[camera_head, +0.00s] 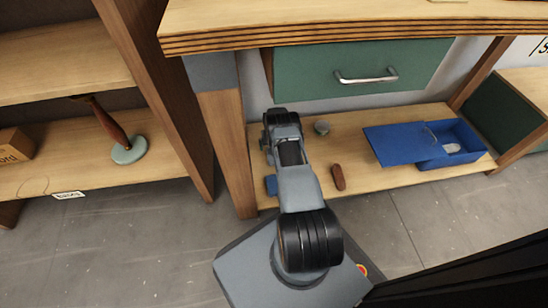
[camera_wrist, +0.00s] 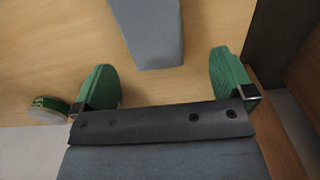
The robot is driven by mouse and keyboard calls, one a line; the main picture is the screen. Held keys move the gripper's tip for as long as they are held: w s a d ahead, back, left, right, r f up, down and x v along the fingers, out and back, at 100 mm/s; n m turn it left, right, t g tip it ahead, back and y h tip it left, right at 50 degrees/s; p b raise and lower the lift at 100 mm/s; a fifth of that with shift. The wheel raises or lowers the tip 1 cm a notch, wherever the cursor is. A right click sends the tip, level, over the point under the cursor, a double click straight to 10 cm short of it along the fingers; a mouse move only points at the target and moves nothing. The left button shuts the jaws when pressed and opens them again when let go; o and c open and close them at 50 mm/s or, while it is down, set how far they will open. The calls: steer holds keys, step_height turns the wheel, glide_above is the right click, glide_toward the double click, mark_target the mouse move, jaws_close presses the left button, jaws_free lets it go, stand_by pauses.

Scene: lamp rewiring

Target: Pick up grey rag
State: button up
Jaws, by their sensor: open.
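A flat, smooth grey piece, which looks like the grey rag (camera_wrist: 150,28), lies on the wooden shelf in the wrist view. It runs out of the top edge of that picture. My gripper (camera_wrist: 162,62) has its two green fingertips spread wide, with nothing held between them. The near end of the grey piece lies in line with the gap, towards its middle. In the head view my arm covers the gripper and most of that spot. A small blue-grey patch (camera_head: 271,185) shows beside my arm there; I cannot tell whether it is the rag.
On the lower shelf (camera_head: 375,180) are a round grey tin (camera_head: 322,128), a brown oblong piece (camera_head: 338,177) and a blue box (camera_head: 450,155) with its lid. A green-rimmed tin (camera_wrist: 47,110) shows at left in the wrist view. A wooden leg (camera_head: 228,150) stands left; a drawer (camera_head: 360,65) is above.

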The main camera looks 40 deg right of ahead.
steer(key=shift+s+d+f+b, duration=0.15)
steer(key=shift+f+b, duration=0.7)
steer(key=shift+f, duration=0.55)
steer(key=shift+d+f+b, duration=0.15)
steer(key=shift+f+b, duration=0.65)
steer(key=shift+f, duration=0.6)
steer(key=c, duration=1)
steer(key=shift+o, duration=0.2)
steer(key=shift+r, duration=0.1)
